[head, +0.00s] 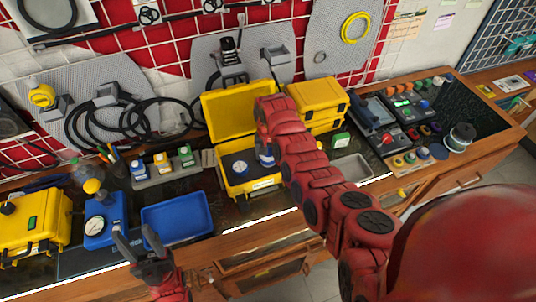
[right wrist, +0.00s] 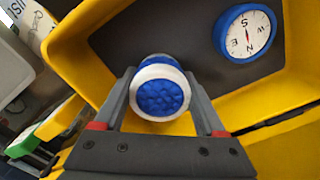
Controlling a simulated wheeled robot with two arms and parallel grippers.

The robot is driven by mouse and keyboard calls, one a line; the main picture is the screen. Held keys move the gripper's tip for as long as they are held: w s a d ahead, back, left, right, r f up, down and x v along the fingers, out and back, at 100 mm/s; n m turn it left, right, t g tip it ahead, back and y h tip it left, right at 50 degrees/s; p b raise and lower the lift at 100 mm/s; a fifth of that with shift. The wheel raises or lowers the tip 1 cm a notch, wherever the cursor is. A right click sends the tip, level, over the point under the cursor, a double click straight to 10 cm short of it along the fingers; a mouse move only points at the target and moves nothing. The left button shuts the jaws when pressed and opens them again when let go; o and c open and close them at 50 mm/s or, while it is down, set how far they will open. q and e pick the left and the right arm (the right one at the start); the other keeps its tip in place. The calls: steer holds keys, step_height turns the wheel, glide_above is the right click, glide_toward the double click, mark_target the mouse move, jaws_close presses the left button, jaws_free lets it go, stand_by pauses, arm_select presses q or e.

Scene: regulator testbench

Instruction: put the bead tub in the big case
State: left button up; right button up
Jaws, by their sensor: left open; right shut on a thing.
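The bead tub (right wrist: 161,92), white-rimmed with blue beads, is between the fingers of my right gripper (right wrist: 160,85), which is shut on it. In the head view, part of the tub (head: 265,157) shows beside my red right arm, which hides most of that gripper. The tub is over the inside of the big case (head: 222,184), an open yellow case with its lid up and a dark inner floor. I cannot tell whether the tub touches the floor. My left gripper (head: 142,240) is open and empty at the table's front edge, in front of the blue tray.
A round blue compass-like dial (right wrist: 248,33) lies in the case, beside the tub. A blue tray (head: 178,218) and a blue gauge box (head: 105,228) stand left of the case. Closed yellow cases (head: 318,97) are stacked behind right. A grey tray (head: 351,167) lies to the right.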

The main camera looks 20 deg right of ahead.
steer(key=shift+f, duration=0.15)
steer(key=o, duration=1.4)
steer(key=shift+r, duration=0.25)
step_height(320, 180, up, 5)
steer(key=b, duration=0.2)
steer(key=shift+r+b, duration=0.1)
steer(key=shift+b, duration=0.25)
step_height(320, 180, up, 6)
steer(key=p, duration=0.2)
steer(key=shift+s+r+p, duration=0.1)
steer(key=shift+p, duration=0.25)
steer(key=shift+r, duration=0.25)
steer(key=shift+f, duration=0.1)
